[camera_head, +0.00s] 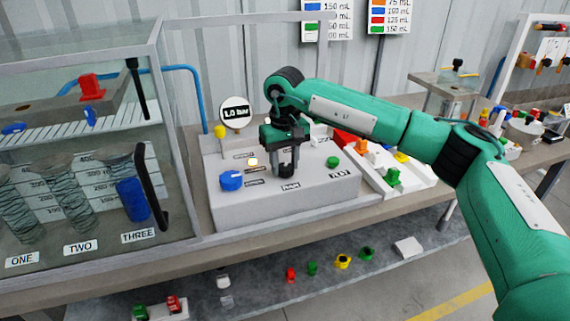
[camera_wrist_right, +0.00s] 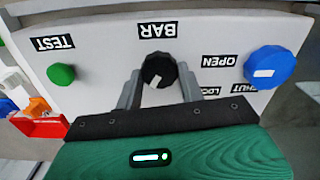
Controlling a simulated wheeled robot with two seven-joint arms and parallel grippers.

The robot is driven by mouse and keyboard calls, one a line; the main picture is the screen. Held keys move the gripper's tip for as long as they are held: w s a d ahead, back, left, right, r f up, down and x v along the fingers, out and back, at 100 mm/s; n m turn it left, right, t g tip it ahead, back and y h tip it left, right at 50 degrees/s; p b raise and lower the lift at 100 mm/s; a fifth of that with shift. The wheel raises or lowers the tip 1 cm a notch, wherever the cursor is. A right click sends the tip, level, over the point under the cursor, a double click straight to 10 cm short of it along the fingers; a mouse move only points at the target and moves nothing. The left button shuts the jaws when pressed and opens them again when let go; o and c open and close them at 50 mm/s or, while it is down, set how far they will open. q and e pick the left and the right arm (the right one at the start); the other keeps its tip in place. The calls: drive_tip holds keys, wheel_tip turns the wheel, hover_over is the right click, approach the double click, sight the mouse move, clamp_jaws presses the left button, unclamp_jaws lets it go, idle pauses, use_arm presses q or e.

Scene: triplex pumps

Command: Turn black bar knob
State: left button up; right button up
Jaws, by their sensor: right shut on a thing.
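The black bar knob (camera_wrist_right: 159,70) sits on the light grey panel below the BAR label in the right wrist view. My right gripper (camera_wrist_right: 160,88) has its two grey fingers on either side of the knob and is shut on it. A round gauge reading 1.0 bar (camera_head: 236,113) stands at the panel's back. My left gripper is not in view.
A blue knob (camera_head: 231,180) by the OPEN and SHUT labels and a green TEST button (camera_head: 333,162) flank the black knob. A glass-walled case (camera_head: 160,110) stands at the left. A white tray (camera_head: 408,186) with coloured parts lies to the right.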

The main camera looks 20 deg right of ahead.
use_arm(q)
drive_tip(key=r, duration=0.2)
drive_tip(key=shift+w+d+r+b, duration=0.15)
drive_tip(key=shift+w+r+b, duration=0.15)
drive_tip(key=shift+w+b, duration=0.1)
use_arm(e)
drive_tip(key=n, duration=0.5)
drive_tip(key=shift+a+n, duration=0.1)
drive_tip(key=shift+n, duration=0.3)
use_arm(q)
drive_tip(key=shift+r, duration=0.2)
use_arm(e)
drive_tip(key=o, duration=1)
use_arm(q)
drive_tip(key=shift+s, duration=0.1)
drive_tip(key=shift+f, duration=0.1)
